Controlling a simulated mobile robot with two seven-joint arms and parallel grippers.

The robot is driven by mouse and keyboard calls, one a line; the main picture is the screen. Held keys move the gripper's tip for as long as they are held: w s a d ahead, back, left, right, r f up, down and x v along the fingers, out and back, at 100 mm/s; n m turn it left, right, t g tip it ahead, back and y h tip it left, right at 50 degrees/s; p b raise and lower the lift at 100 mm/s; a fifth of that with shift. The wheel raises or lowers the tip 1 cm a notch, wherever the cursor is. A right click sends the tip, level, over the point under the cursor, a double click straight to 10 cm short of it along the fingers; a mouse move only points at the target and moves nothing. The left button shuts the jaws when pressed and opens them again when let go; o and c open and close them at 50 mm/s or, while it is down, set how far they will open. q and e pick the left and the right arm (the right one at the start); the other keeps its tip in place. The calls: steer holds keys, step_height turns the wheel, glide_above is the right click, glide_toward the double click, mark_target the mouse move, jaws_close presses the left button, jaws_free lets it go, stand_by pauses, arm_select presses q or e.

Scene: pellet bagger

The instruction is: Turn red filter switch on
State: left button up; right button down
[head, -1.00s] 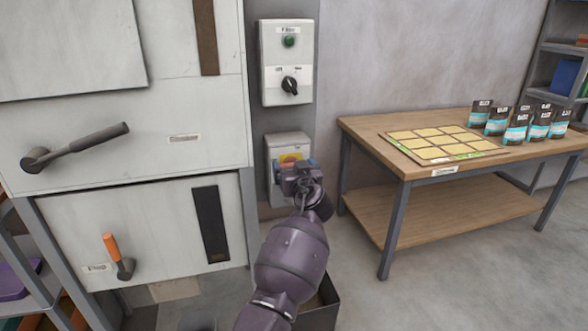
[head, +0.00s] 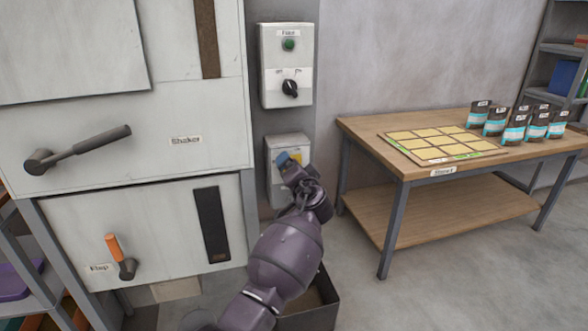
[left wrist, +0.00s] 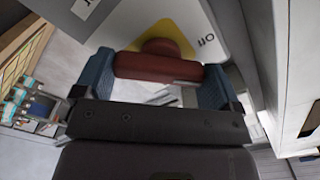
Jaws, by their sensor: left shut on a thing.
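The red switch handle (left wrist: 158,67) sits on a yellow plate (left wrist: 165,35) with an "Off" mark beside it. It is between the blue fingertips of my left gripper (left wrist: 160,85), which is shut on it. In the head view my left gripper (head: 291,164) is at the lower grey switch box (head: 283,143) on the wall post and hides the red handle there. Only a little of the yellow plate shows. My right gripper is not in view.
A cabinet with a shaker lever (head: 85,148) and an orange-handled flap lever (head: 112,245) stands left. A wooden table (head: 375,128) with several pouches stands right.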

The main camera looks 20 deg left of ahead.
arm_select(q)
steer(key=m+p, duration=0.1)
steer(key=m, duration=0.2)
steer(key=shift+r+m, duration=0.15)
steer(key=shift+m, duration=0.65)
steer(key=shift+m+p, duration=0.85)
steer(key=shift+m, duration=0.95)
steer(key=shift+f, duration=0.2)
steer(key=o, duration=0.6)
steer(key=shift+o, duration=0.2)
